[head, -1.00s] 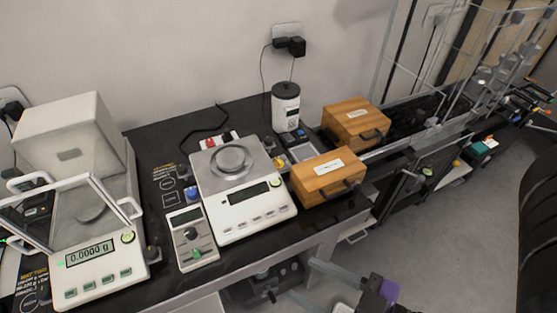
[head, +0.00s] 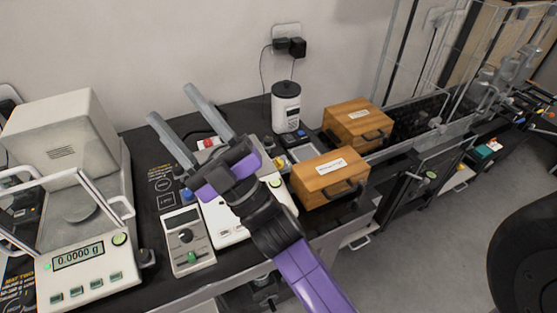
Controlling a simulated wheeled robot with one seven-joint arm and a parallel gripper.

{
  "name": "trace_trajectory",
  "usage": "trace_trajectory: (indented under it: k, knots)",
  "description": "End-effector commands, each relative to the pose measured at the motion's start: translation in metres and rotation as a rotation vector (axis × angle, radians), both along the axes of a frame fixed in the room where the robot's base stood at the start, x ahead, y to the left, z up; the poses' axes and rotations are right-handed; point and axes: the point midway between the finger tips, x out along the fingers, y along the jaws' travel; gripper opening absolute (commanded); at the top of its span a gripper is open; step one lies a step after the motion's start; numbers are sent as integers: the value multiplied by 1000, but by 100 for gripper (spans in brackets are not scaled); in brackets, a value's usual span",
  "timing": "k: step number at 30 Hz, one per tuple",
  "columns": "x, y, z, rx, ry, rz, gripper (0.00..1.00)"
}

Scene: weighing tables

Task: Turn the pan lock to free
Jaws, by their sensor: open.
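My purple and black gripper (head: 170,103) is open and empty, its two grey fingers pointing up and left above the dark bench. It hides most of the middle white balance (head: 222,224), including its round pan. The left balance (head: 83,279) has a tilted clear front, a round pan inside and a display reading 0.0000 g. A small grey unit (head: 188,250) with a dark dial and a green knob stands between the balances. A dark knob (head: 147,257) sits beside the left balance's right front corner. I cannot tell which part is the pan lock or how it is set.
Two wooden boxes (head: 330,179) (head: 358,122) with labels and handles stand right of the middle balance. A white canister (head: 286,107) with a dark lid stands behind them. Clear panels rise at the right (head: 440,75). The grey floor at the right has free room.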

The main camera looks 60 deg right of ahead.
Motion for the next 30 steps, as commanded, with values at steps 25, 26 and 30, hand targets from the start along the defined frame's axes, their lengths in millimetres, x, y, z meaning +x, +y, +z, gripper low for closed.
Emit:
trace_trajectory:
  k: [25,26,30]
  knots:
    - [128,-51,-127,-2178,-282,-48,52]
    - [128,-67,-140,-2264,-272,-13,52]
    - [112,-154,-196,-2632,-202,224,52]
